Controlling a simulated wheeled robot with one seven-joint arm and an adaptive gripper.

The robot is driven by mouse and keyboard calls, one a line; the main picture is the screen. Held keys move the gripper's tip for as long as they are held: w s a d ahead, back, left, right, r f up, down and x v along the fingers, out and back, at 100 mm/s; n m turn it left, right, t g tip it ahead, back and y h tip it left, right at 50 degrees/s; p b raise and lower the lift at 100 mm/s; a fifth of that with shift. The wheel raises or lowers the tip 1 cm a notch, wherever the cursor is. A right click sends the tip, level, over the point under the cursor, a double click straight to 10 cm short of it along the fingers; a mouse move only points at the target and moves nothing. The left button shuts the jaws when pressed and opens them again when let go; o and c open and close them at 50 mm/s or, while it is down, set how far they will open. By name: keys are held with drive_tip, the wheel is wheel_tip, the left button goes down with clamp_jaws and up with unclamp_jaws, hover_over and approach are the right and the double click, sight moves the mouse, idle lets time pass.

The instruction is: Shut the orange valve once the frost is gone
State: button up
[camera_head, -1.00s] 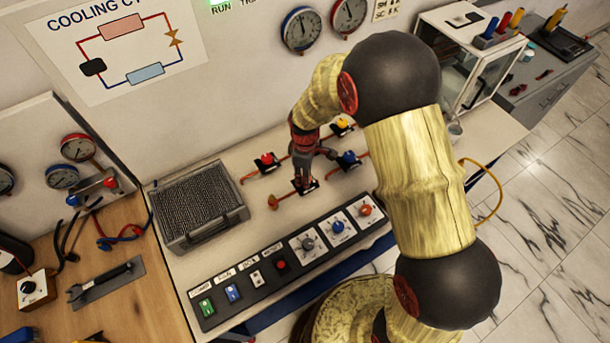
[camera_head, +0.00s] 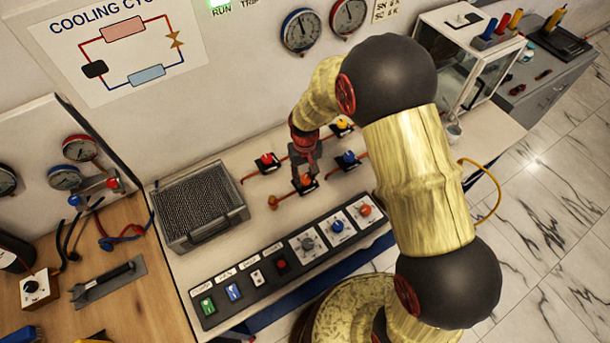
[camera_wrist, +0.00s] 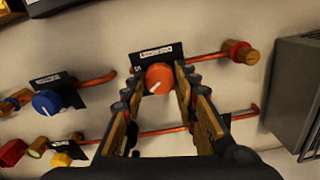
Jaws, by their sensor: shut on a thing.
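The orange valve (camera_head: 306,180) is a round knob with a white mark, on a black labelled plate across a copper pipe. In the wrist view the orange valve (camera_wrist: 160,78) sits between my fingertips, its mark slanting toward the lower left. My gripper (camera_head: 304,170) reaches down to it from above. In the wrist view my gripper (camera_wrist: 157,80) is shut on the knob, one finger at each side. The grey finned unit (camera_head: 200,205) stands left of the valves; I cannot make out clear frost on it at this size.
Red (camera_head: 267,160), blue (camera_head: 348,158) and yellow (camera_head: 342,124) valves stand close around my gripper. A black control panel (camera_head: 285,265) with buttons and dials runs along the bench's front. Gauges (camera_head: 301,31) hang on the wall behind. A glass-sided white cabinet (camera_head: 470,55) stands at right.

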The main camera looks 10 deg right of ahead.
sight(305, 178)
drive_tip(key=m, duration=0.6)
drive_tip(key=shift+m, duration=0.3)
idle(0.4)
drive_tip(key=o, duration=1.2)
drive_tip(key=shift+c, duration=0.2)
drive_tip(key=shift+r, duration=0.1)
wheel_tip(305, 178, up, 12)
